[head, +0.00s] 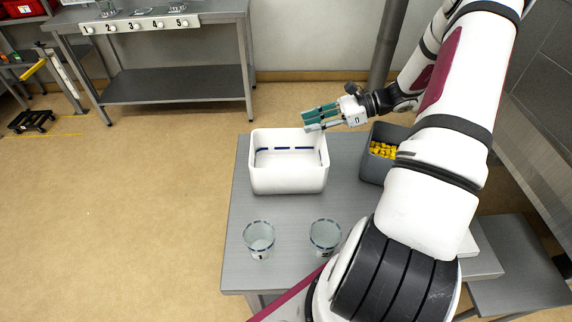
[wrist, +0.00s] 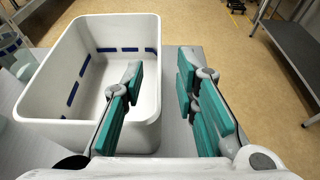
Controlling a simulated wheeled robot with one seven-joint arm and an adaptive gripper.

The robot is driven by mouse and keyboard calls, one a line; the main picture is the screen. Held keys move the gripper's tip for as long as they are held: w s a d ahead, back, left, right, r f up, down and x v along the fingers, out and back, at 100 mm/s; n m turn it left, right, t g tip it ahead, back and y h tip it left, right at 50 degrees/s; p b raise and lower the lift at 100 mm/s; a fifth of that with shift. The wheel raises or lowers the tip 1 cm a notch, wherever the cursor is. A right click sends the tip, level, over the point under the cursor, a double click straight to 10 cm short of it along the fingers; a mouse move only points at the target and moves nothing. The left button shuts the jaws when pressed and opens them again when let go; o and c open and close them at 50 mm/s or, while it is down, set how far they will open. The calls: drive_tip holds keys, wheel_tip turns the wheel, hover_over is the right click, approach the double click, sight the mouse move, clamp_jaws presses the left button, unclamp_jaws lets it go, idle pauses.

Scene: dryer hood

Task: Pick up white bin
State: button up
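The white bin (head: 289,181) stands upright on a grey metal table, open at the top, with a dashed blue line inside. It looks empty. In the wrist view the white bin (wrist: 50,135) fills the left side. My gripper (head: 308,119) is at the bin's far right corner in the head view. In the wrist view my gripper (wrist: 160,76) is open, with green-padded fingers. Its left finger overlaps the bin's near right wall and its right finger is outside the bin. I cannot tell whether either finger touches the wall.
Two clear glasses (head: 259,238) (head: 325,236) stand in front of the bin. A grey bin (head: 372,165) with yellow pieces stands to the right, partly behind my arm. A shelf table (head: 175,85) with numbered labels stands at the back left.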

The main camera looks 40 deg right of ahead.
drive_tip(key=b+x, duration=0.1)
drive_tip(key=x, duration=0.5)
drive_tip(key=shift+a, duration=0.1)
clamp_jaws()
